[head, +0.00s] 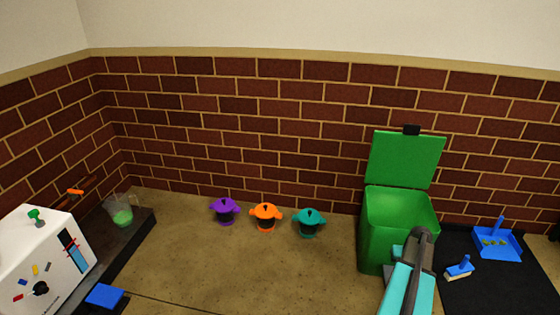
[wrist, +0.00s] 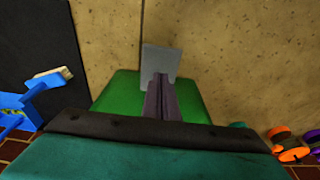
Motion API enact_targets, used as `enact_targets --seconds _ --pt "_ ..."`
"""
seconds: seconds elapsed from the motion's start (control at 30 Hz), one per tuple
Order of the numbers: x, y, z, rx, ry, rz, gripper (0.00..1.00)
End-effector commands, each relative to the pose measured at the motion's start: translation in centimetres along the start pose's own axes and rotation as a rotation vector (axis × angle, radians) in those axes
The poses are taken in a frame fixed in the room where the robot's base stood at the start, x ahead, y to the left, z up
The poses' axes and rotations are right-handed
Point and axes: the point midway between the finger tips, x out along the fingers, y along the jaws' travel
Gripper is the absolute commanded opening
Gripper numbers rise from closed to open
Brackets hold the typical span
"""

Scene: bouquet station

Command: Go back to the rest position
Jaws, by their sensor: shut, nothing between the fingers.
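My gripper (wrist: 160,96) shows in the wrist view with its dark fingers together and nothing held. Green surfaces of the bin (wrist: 112,98) lie behind the fingers. A grey square plate (wrist: 160,62) shows at the fingertips; I cannot tell what it belongs to. In the head view my teal and dark arm rises at the lower right, in front of the green bin (head: 386,232). The bin's lid (head: 404,160) stands open against the brick wall. The fingertips cannot be made out in the head view.
Purple (head: 225,209), orange (head: 266,215) and teal (head: 309,221) lidded pots stand left of the bin. A blue dustpan (head: 497,243) and brush (head: 460,268) lie on the black mat (head: 500,285). A white machine (head: 45,262) stands far left. The counter's middle front is clear.

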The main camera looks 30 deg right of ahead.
Motion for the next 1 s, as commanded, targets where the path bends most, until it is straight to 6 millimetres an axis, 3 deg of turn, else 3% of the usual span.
enact_targets --seconds 0.17,0.27,0.47,0.77,1.0 --pt "-1.0 -1.7 -0.8 -0.025 -0.001 -0.006 0.00" --pt "-1.6 -3.8 -1.3 -0.056 -0.008 -0.014 0.00" --pt "-2.8 -10.1 -1.8 -0.143 -0.036 -0.041 0.00" --pt "-4.6 -20.0 0.2 -0.283 -0.093 -0.080 0.00" --pt "-6.4 -27.1 3.5 -0.396 -0.149 -0.105 0.00"
